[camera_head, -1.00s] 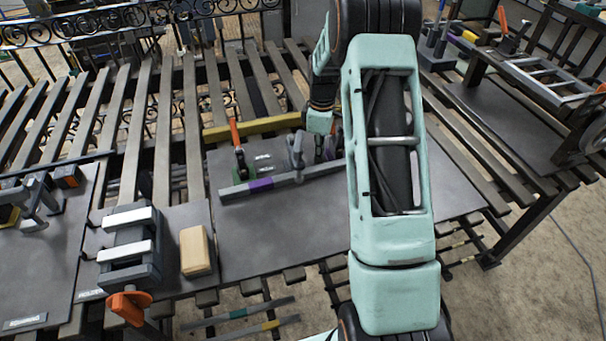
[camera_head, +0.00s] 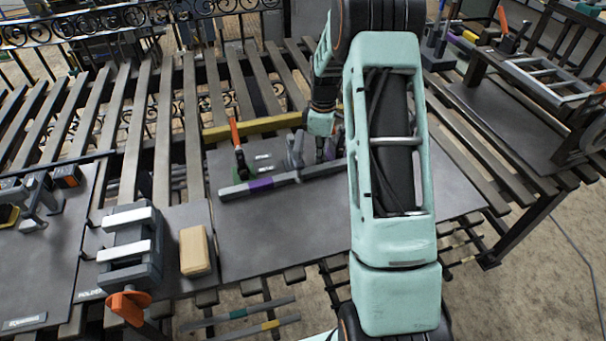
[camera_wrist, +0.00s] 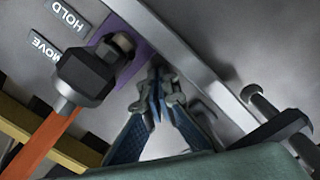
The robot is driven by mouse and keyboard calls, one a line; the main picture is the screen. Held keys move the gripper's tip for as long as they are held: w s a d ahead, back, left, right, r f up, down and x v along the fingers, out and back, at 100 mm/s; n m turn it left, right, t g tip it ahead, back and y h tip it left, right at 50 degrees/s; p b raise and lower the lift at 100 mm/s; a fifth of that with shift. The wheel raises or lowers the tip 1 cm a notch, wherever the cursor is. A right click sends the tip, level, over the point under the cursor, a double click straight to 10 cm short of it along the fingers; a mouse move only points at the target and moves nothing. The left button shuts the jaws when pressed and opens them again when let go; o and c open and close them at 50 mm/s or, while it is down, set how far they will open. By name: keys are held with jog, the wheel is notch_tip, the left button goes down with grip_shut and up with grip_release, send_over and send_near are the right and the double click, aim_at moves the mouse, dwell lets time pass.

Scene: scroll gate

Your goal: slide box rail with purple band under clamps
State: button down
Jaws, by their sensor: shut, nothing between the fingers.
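The grey box rail (camera_head: 232,191) with its purple band (camera_head: 261,184) lies at a slant on the dark plate, its right end running behind my arm. An orange-handled clamp (camera_head: 239,158) stands at its far side near the band, and a grey clamp (camera_head: 296,152) stands farther right. In the wrist view, the rail (camera_wrist: 205,62) crosses diagonally, with the purple band (camera_wrist: 128,40) beside the orange-handled clamp's dark head (camera_wrist: 88,75). My gripper (camera_wrist: 160,78) is shut and empty, its tips close to the rail's edge; I cannot tell whether they touch. Another clamp (camera_wrist: 275,128) shows at right.
A yellow bar (camera_head: 255,127) lies behind the clamps. HOLD (camera_wrist: 69,15) and MOVE (camera_wrist: 46,48) labels are on the plate. A wooden block (camera_head: 195,250) and a grey vise (camera_head: 130,245) stand at left. The plate in front of the rail is clear.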

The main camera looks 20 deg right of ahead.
aim_at(325, 166)
jog(key=shift+s+b, duration=0.3)
jog(key=shift+s, duration=1.65)
jog(key=shift+w, duration=1.3)
notch_tip(325, 166, up, 8)
jog(key=p, duration=0.5)
